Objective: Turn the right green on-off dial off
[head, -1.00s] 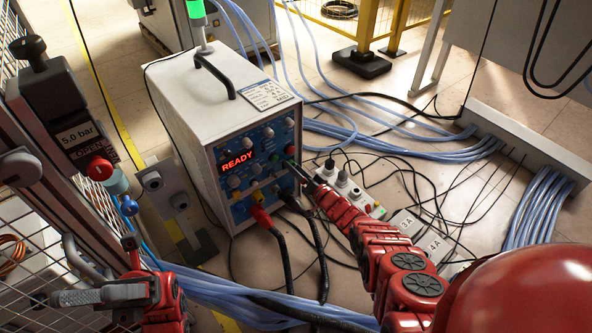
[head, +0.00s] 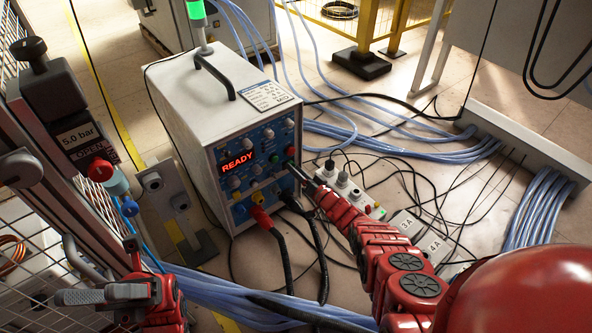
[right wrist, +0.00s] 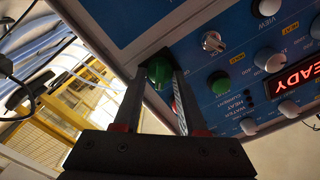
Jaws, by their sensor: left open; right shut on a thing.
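The white heater unit (head: 212,100) has a blue front panel with a red READY display (head: 238,163). My right gripper (head: 291,164) is at the panel's right edge. In the right wrist view the right green dial (right wrist: 160,71) sits between the fingertips of my right gripper (right wrist: 162,75), which is shut on it. A second green dial (right wrist: 219,83) is on the panel beside it; it also shows in the head view (head: 275,156). In the head view the gripped dial is mostly hidden by the fingers.
A red plug (head: 260,216) and thick black cables come out of the panel's lower front. A power strip (head: 345,187) and loose cables lie right of the unit. At left stand a post with a 5.0 bar box (head: 80,134) and a mesh fence.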

